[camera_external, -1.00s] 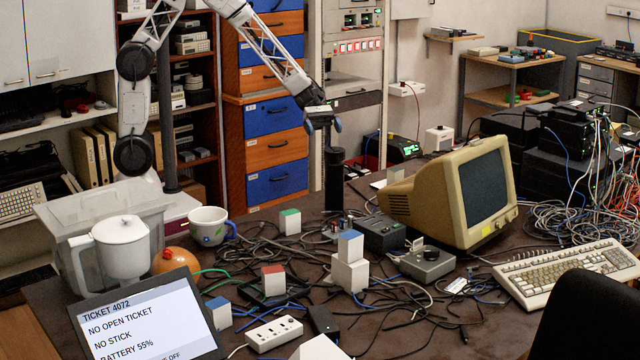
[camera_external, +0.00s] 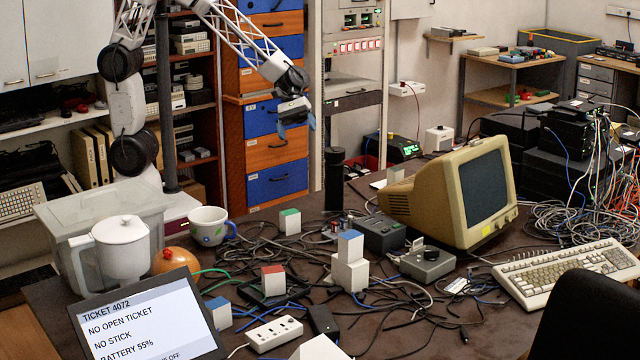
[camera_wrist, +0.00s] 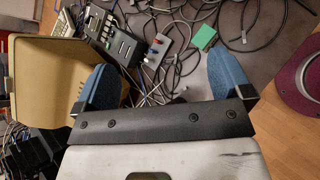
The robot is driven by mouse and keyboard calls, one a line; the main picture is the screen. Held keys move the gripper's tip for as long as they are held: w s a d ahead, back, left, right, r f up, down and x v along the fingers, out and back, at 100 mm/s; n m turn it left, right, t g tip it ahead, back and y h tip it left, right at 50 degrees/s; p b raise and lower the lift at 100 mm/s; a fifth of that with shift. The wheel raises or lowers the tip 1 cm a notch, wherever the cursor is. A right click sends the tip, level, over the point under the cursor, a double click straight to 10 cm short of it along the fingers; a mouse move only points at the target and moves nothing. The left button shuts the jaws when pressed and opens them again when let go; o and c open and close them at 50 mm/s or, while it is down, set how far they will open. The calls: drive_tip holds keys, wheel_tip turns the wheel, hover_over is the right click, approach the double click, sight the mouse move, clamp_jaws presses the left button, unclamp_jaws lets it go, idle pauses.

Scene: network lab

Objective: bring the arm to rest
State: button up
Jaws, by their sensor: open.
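My gripper (camera_external: 297,126) hangs in the air above the back of the cluttered table in the external view, in front of the blue and orange drawers. Its two blue fingers are apart with nothing between them. In the wrist view my gripper (camera_wrist: 162,78) also shows open and empty, with cables and table gear far below it. My arm reaches in from the upper left and touches nothing that I can see.
A black cylinder (camera_external: 334,180) stands upright below and right of my gripper. A beige monitor (camera_external: 452,200), a white-and-blue mug (camera_external: 208,226), stacked blocks (camera_external: 350,268) and tangled cables crowd the table. The air around my gripper looks clear.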

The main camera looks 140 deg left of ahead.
drive_tip(key=s+d+r+m+g, duration=0.2)
drive_tip(key=s+d+m, duration=0.15)
drive_tip(key=d, duration=0.35)
drive_tip(key=s+d+r+m+g, duration=0.15)
drive_tip(key=d+m, duration=0.25)
drive_tip(key=d, duration=0.4)
drive_tip(key=s+d+r+m+g, duration=0.2)
drive_tip(key=s+d+m, duration=0.2)
drive_tip(key=d, duration=0.3)
drive_tip(key=s+d+r+m+y, duration=0.1)
drive_tip(key=s+d+m+y, duration=0.1)
drive_tip(key=s+d+m, duration=0.3)
drive_tip(key=s+d+r+m+y, duration=0.1)
drive_tip(key=s+d+m+y, duration=0.2)
drive_tip(key=s, duration=0.8)
drive_tip(key=shift+d+m+y, duration=0.3)
drive_tip(key=shift+d+m, duration=1.05)
drive_tip(key=shift+m, duration=1)
drive_tip(key=shift+s+g, duration=0.1)
drive_tip(key=shift+g, duration=0.15)
